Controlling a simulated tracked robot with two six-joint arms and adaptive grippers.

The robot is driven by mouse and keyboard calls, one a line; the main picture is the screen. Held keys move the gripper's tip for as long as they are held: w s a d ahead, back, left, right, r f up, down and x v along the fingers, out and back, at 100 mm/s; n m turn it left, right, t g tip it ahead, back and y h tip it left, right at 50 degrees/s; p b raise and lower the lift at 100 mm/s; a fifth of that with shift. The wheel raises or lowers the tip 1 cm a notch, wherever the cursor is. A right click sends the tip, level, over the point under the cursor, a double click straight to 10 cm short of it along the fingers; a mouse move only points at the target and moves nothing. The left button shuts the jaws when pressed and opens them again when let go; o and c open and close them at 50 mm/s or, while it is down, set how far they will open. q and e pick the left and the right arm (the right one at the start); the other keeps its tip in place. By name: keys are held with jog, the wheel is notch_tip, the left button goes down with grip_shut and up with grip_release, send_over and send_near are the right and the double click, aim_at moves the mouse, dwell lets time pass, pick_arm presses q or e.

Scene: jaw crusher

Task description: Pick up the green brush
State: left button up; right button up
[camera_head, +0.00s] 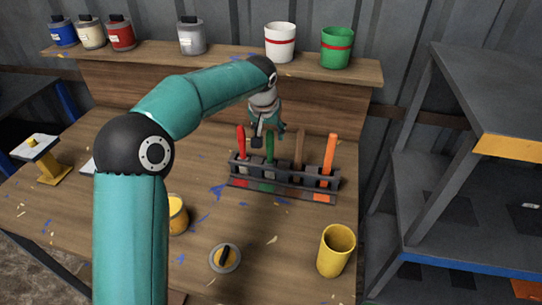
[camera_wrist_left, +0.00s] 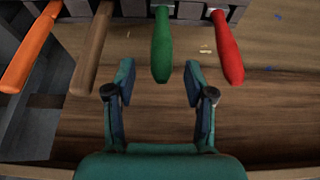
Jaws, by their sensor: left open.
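The green brush (camera_head: 270,147) stands upright in a dark brush rack (camera_head: 240,181) on the wooden table, between a red brush and a brown brush. In the left wrist view the green brush handle (camera_wrist_left: 162,48) points toward my left gripper (camera_wrist_left: 160,88). That gripper is open, with one finger on each side of the handle's end, and no contact shows. In the head view my left gripper (camera_head: 266,132) is just above and behind the green handle; its fingers are partly hard to make out. My right gripper is not in view.
A red brush (camera_head: 241,140), a brown brush (camera_head: 298,148) and an orange brush (camera_head: 330,152) share the rack. A yellow cup (camera_head: 336,251) and a round lid (camera_head: 225,257) stand in front. A shelf (camera_head: 368,72) with cans is behind; a grey rack (camera_head: 440,180) stands at right.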

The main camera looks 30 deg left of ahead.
aim_at(271, 140)
pick_arm(q)
jog(key=shift+p+x, duration=0.65)
jog(key=shift+x, duration=2.45)
jog(key=shift+w+a+r, duration=0.1)
jog(key=shift+w+r, duration=0.05)
jog(key=shift+w, duration=0.05)
grip_shut()
